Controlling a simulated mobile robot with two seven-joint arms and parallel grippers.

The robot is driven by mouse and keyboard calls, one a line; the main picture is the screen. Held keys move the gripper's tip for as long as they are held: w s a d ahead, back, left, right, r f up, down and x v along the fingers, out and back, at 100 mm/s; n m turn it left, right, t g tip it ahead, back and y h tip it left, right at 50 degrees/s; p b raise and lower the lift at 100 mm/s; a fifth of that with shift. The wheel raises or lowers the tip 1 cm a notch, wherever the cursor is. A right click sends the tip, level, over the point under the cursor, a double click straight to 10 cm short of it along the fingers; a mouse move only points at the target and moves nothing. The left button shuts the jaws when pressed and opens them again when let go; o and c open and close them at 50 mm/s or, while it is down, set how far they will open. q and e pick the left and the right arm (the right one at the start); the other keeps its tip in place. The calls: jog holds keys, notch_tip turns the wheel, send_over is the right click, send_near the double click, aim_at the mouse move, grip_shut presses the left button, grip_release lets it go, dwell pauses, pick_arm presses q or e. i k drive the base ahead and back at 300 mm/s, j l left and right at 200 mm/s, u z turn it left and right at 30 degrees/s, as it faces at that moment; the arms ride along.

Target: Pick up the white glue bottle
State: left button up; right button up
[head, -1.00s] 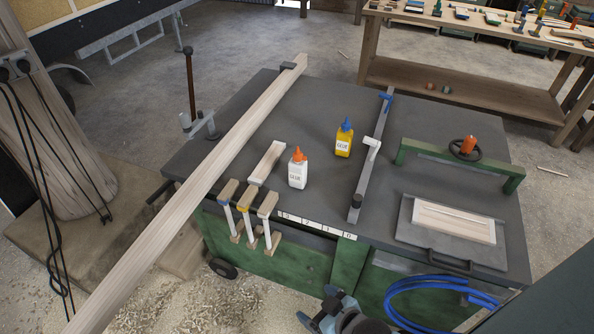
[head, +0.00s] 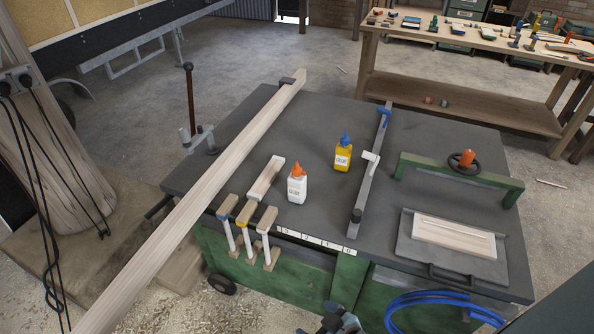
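The white glue bottle (head: 297,188) with an orange cap stands upright on the dark grey bench top (head: 300,240), near its front edge. A yellow glue bottle (head: 343,157) with a blue cap stands behind it to the right. A part that looks like one of my grippers or wrists (head: 338,322) shows at the bottom edge, cut off by the frame. It is well below and in front of the white bottle. I cannot tell its fingers or whether it is open. No other gripper is clearly in view.
A long wooden beam (head: 200,195) crosses the bench's left side. A small wood block (head: 265,178) lies just left of the white bottle. A bar clamp (head: 372,175) lies to the right. Wooden-handled tools (head: 244,215) line the front edge. A blue hose (head: 430,298) hangs at the front.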

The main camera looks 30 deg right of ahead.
aim_at(296, 187)
jog(key=z, duration=0.65)
jog(key=i+j+z, duration=0.1)
jog(key=z, duration=0.25)
jog(key=i+j+z, duration=0.1)
jog(key=z, duration=0.2)
jog(key=i+j+z, duration=0.15)
jog(key=z, duration=0.2)
jog(key=i+j, duration=0.2)
jog(key=j, duration=0.2)
jog(key=i+j, duration=0.15)
jog(key=j, duration=0.25)
jog(key=i+j, duration=0.2)
jog(key=j, duration=0.15)
